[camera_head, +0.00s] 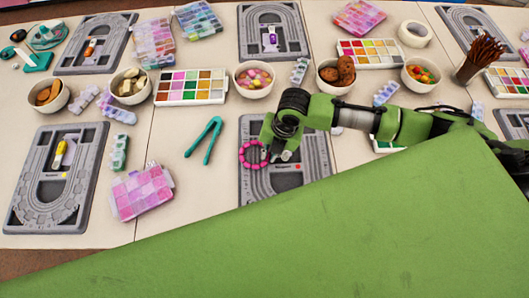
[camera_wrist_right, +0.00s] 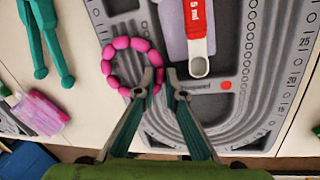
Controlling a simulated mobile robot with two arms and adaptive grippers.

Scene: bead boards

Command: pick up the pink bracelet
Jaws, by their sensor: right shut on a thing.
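The pink bracelet (camera_head: 245,147) is a ring of round beads over the grey bead board (camera_head: 245,190) in the middle of the table. In the right wrist view the bracelet (camera_wrist_right: 108,67) shows as a nearly full ring, its right side between my fingertips. My right gripper (camera_head: 272,153) is shut on this side of the bracelet; its fingertips (camera_wrist_right: 156,82) also show in the wrist view. I cannot tell whether the bracelet touches the board. My left gripper is not in view.
A pink-purple bead box (camera_head: 142,193) and another bead board (camera_head: 50,205) are farther left. Bowls (camera_head: 253,90) and a paint palette (camera_head: 190,98) stand behind.

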